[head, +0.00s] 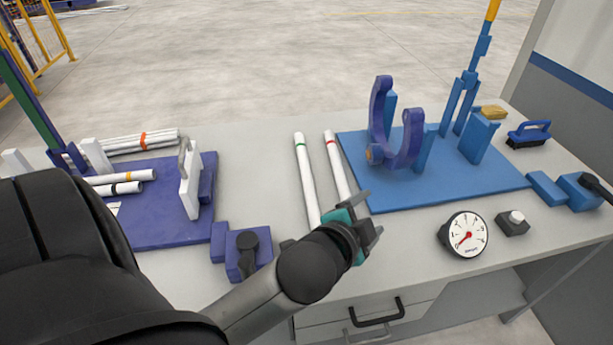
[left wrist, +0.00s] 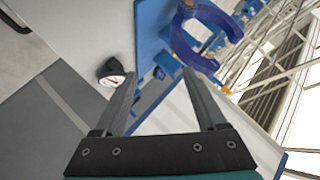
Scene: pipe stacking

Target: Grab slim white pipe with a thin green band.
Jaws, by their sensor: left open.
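The slim white pipe with a thin green band (head: 308,182) lies on the grey-white table, pointing away from me, with its band near the far end. A similar white pipe with a red band (head: 336,165) lies just to its right. My left gripper (head: 372,222) is open and empty, above the table near the near ends of the two pipes, to the right of the green-banded one. The arm hides the near end of the green-banded pipe. In the left wrist view my open fingers (left wrist: 160,75) have nothing between them, and no pipe is seen there.
A blue board (head: 440,190) with a purple clamp ring (head: 408,140) stands right of the pipes. A purple rack (head: 165,230) with several banded pipes is at the left. A pressure gauge (head: 464,234) sits near the front edge.

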